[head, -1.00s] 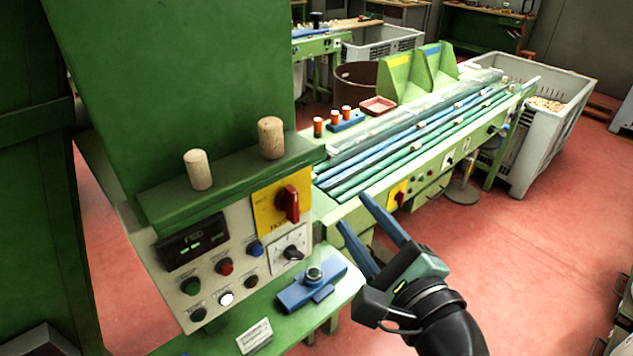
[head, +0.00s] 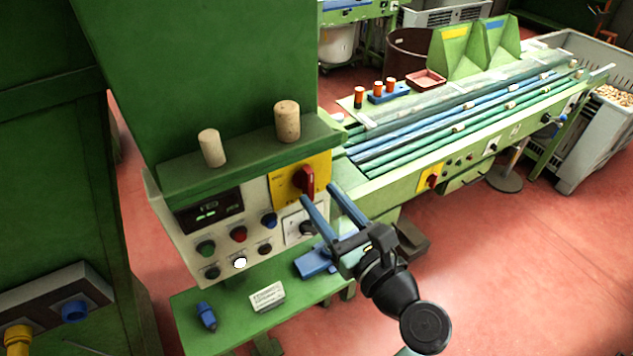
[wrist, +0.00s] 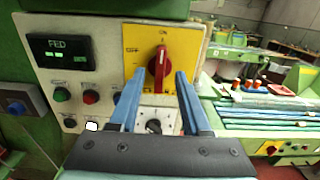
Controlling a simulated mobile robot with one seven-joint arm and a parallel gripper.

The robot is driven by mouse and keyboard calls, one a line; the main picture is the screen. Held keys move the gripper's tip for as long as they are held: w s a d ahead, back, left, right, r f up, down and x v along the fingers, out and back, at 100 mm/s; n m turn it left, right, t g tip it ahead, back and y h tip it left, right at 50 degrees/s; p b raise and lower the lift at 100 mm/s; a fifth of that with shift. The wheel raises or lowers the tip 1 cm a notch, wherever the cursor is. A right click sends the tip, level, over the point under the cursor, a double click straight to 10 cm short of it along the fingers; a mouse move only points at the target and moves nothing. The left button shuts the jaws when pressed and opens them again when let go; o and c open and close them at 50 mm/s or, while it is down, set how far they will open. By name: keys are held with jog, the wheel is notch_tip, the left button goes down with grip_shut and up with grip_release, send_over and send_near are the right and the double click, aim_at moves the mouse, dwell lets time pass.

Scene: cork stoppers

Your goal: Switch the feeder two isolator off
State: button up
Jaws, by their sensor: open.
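A red rotary isolator handle (head: 305,180) sits on a yellow plate (head: 285,186) on the near control panel. In the wrist view the handle (wrist: 158,66) stands nearly upright, toward the ON mark at the top. A second red handle on a yellow plate (head: 430,179) is on the conveyor's front. I cannot read which one is labelled feeder two. My gripper (head: 318,193) is open and empty, just in front of the near panel. In the wrist view the blue fingertips (wrist: 157,72) lie to either side of the near handle's lower part; contact is not clear.
A dial (wrist: 154,125) sits below the yellow plate, partly behind the fingers. Several push buttons and a lit display (head: 208,212) are left of it. A green ledge above carries two corks (head: 288,121). A blue device (head: 315,262) and a label card (head: 267,297) lie on the shelf below.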

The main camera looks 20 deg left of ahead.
aim_at(307, 183)
jog(key=shift+x, duration=1.4)
grip_shut()
